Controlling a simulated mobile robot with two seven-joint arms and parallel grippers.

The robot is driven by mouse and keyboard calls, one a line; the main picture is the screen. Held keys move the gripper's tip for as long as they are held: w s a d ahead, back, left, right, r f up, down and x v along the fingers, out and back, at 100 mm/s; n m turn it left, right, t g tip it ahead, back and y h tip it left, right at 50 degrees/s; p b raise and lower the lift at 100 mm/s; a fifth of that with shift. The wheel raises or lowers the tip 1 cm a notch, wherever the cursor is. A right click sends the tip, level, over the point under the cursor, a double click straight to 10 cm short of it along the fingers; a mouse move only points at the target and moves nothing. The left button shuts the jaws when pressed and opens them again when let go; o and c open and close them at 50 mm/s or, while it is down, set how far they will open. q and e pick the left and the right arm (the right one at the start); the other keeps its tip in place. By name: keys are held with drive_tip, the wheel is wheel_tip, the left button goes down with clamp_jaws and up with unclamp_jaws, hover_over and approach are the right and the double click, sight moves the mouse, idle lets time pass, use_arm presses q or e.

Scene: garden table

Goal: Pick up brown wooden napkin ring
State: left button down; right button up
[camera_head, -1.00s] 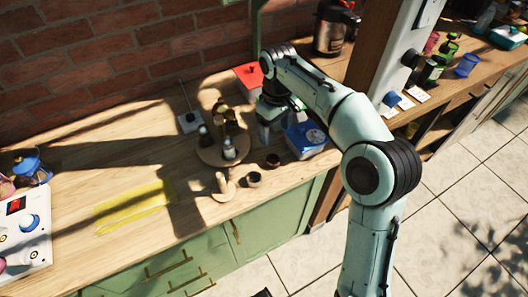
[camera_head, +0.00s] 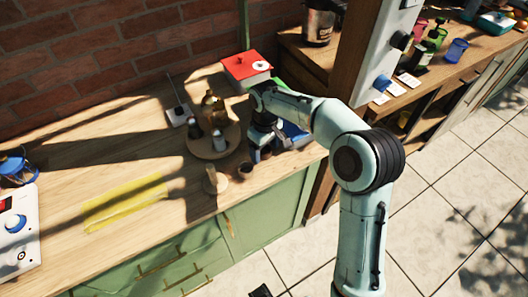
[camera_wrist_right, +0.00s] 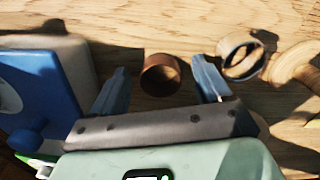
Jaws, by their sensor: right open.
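The brown napkin ring (camera_wrist_right: 160,76) stands on the wooden counter in the right wrist view, in the gap between my right gripper's two blue-grey fingertips (camera_wrist_right: 159,68). The fingers are apart and nothing is clamped. In the head view my right gripper (camera_head: 257,143) is low over the counter, and it largely hides the brown ring there. A second ring (camera_wrist_right: 241,56), with a paler rim, stands to the right of the fingers, and it shows dark in the head view (camera_head: 246,170). My left gripper is not in view.
A round wooden stand (camera_head: 205,150) with bottles is left of the gripper, and a wooden piece (camera_head: 215,182) is beside the second ring. A red box (camera_head: 245,66) is behind. The counter's front edge is near.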

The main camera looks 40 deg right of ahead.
drive_tip(key=c, duration=1.1)
